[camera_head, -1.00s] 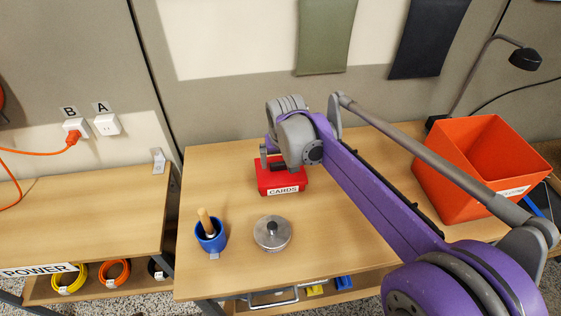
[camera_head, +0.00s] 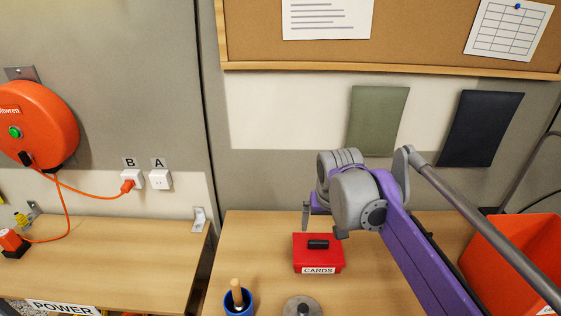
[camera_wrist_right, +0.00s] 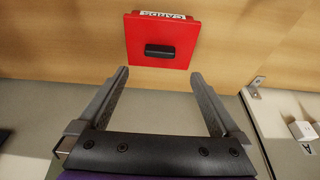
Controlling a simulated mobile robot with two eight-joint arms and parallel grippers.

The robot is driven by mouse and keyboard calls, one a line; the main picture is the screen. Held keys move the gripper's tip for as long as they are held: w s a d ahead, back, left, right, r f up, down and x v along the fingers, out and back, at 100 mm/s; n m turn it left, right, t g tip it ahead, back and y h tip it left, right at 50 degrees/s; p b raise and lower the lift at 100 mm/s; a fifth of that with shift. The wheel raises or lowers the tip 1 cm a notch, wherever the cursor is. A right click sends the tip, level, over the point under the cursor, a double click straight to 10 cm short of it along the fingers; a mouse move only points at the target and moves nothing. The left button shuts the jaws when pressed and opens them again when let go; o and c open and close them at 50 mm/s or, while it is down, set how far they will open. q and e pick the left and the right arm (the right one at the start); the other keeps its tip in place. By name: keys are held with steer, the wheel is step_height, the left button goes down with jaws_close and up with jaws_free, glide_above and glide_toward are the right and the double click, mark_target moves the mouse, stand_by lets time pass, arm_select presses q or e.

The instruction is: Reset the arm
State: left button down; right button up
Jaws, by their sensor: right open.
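My right arm reaches in from the right in the head view, purple and grey. Its gripper (camera_head: 322,220) is above and behind the red CARDS box (camera_head: 318,258), apart from it. In the right wrist view the two fingers of the gripper (camera_wrist_right: 158,90) are spread wide with nothing between them. The red box (camera_wrist_right: 161,30) with its black handle lies beyond the fingertips there. My left gripper is not in view.
A blue cup (camera_head: 238,303) with a wooden-handled tool and a round metal lid (camera_head: 303,307) stand at the table's front. An orange bin (camera_head: 515,255) is at the right. An orange plug (camera_head: 128,187) is in outlet B. An orange reel (camera_head: 38,125) hangs left.

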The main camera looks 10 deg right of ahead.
steer(key=s+a+f+n+p, duration=0.1)
steer(key=s+f, duration=0.2)
steer(key=s, duration=0.4)
steer(key=s+a+f+n+t+p, duration=0.1)
steer(key=s+a+f, duration=0.1)
steer(key=s+f, duration=0.2)
steer(key=s+a+f+n+t+p, duration=0.1)
steer(key=s+f, duration=0.3)
steer(key=s, duration=0.5)
steer(key=shift+s+a+f+y+p, duration=0.1)
steer(key=shift+s+a+y+p, duration=0.2)
steer(key=shift+a+y+p, duration=0.25)
steer(key=shift+d, duration=0.1)
